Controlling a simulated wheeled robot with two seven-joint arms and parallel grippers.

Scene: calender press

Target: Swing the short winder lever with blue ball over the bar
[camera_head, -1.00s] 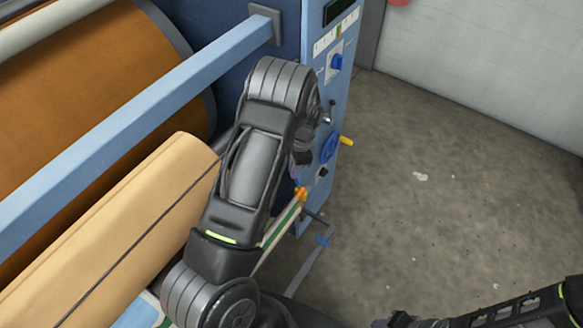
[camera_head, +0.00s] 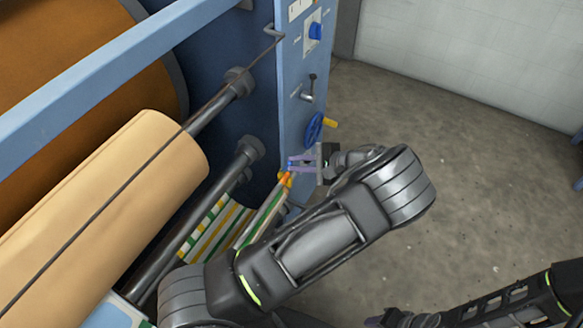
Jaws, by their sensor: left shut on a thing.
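My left gripper (camera_head: 302,163) is beside the lower front edge of the blue machine end panel, below the blue handwheel. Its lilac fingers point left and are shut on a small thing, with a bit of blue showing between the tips. I take this for the short winder lever's blue ball; the fingers hide most of it. An orange and yellow piece (camera_head: 285,179) shows just below the fingertips. I cannot make out the lever's arm or which bar it passes. My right gripper (camera_head: 400,321) is at the bottom edge, cut off, with its jaws unclear.
The blue handwheel (camera_head: 314,129) with a yellow handle is just above my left gripper. A small dark-knobbed lever (camera_head: 307,92) and a blue knob (camera_head: 315,31) are higher on the panel. A beige roll (camera_head: 120,200) and striped fabric (camera_head: 215,232) lie left. The floor at right is clear.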

